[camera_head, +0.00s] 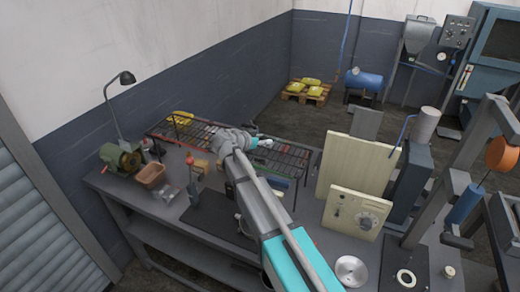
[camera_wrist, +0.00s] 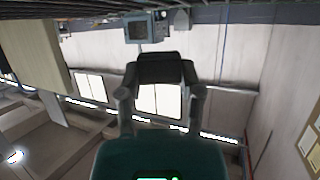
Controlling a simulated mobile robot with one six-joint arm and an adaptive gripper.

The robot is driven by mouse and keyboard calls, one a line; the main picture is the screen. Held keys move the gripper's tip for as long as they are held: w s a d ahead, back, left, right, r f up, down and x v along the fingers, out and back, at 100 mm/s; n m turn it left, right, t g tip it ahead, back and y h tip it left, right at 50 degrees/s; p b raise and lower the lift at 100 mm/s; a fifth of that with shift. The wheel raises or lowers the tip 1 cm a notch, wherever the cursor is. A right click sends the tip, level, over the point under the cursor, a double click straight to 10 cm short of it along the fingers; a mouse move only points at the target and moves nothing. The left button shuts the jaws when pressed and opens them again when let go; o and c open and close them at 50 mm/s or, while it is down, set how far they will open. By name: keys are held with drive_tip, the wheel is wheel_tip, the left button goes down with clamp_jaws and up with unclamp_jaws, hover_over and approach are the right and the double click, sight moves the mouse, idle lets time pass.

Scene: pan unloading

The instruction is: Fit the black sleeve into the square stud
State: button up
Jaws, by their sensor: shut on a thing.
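In the wrist view my gripper (camera_wrist: 160,88) is shut on a dark block-like piece, which looks like the black sleeve (camera_wrist: 162,69). The piece spans the gap between the two fingers, and its opening cannot be made out. Behind it are only distant walls and bright panels; no surface touches it. In the head view my arm reaches over the workbench, with its teal-and-white end (camera_head: 262,142) above the wire rack; the fingers and sleeve cannot be made out there. I cannot pick out the square stud with certainty in either view.
The workbench (camera_head: 185,238) carries a wire rack (camera_head: 285,158), a brown bin (camera_head: 151,175) and a green grinder (camera_head: 120,158). A cream panel with a dial (camera_head: 355,212) stands to the right. A black plate with a white ring (camera_head: 405,278) lies at the lower right.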

sight(262, 152)
drive_tip(key=shift+w+a+f+b, duration=0.15)
drive_tip(key=shift+w+f+b, duration=0.35)
drive_tip(key=shift+f+b, duration=0.25)
drive_tip(key=shift+s+f+b, duration=0.1)
drive_tip(key=shift+f+b, duration=1.15)
drive_tip(key=shift+f, duration=0.15)
drive_tip(key=o, duration=0.8)
drive_tip(key=shift+r, duration=0.2)
drive_tip(key=shift+s+a+r, duration=0.1)
drive_tip(key=shift+s+r, duration=0.05)
drive_tip(key=p+v, duration=0.4)
drive_tip(key=v, duration=0.7)
drive_tip(key=shift+s+a+r+p, duration=0.1)
drive_tip(key=shift+s+a+p, duration=0.1)
drive_tip(key=shift+p, duration=0.1)
